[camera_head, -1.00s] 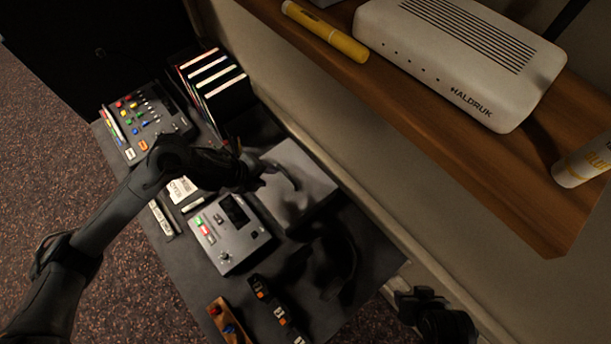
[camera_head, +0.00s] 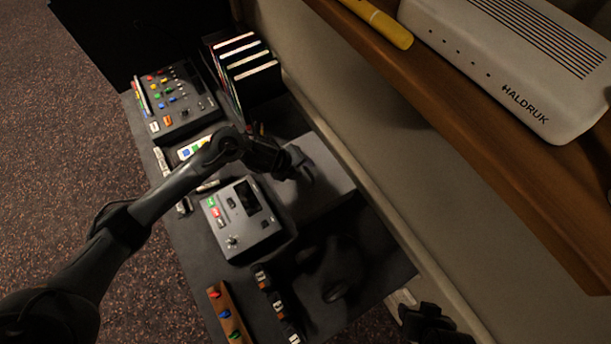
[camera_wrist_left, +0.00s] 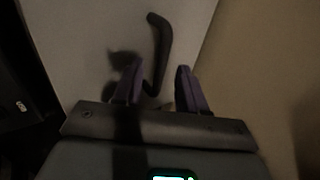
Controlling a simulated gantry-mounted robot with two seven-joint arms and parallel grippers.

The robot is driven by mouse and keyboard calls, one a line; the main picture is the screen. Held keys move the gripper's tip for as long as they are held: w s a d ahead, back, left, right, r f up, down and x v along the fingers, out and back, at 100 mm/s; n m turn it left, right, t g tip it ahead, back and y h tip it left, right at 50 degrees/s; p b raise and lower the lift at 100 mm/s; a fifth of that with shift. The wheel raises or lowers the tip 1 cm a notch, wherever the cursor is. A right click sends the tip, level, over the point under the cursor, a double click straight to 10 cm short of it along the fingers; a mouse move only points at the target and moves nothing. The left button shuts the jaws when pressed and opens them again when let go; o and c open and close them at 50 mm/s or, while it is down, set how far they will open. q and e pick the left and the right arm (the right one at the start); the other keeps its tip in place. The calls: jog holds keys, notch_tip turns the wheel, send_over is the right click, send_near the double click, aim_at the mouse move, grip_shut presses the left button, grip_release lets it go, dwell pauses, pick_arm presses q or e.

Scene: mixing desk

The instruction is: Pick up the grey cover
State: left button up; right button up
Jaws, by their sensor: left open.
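The grey cover (camera_head: 330,167) is a flat-topped grey block on the dark desk, against the wall side. In the left wrist view its pale top (camera_wrist_left: 85,45) fills much of the picture, with a dark bent handle (camera_wrist_left: 163,45) standing on it. My left gripper (camera_head: 302,170) is over the cover. In the left wrist view its two fingers (camera_wrist_left: 160,78) are apart, and the near end of the handle shows between them; contact cannot be told. My right gripper (camera_head: 428,325) is at the lower right, dark, away from the cover; its jaws are unclear.
A grey box with a screen (camera_head: 241,218) sits close to the cover's left. Upright dark cases (camera_head: 240,70) and a button console (camera_head: 172,102) stand farther back. A dark curved object (camera_head: 335,265) lies nearer. A wooden shelf (camera_head: 480,130) with a white router (camera_head: 520,60) overhangs at right.

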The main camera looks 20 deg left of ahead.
pick_arm(q)
jog(key=shift+w+d+f, duration=0.2)
jog(key=shift+w+f, duration=0.05)
jog(key=shift+f, duration=0.25)
jog(key=shift+c, duration=0.5)
grip_shut()
jog(key=shift+r, duration=0.1)
dwell(0.5)
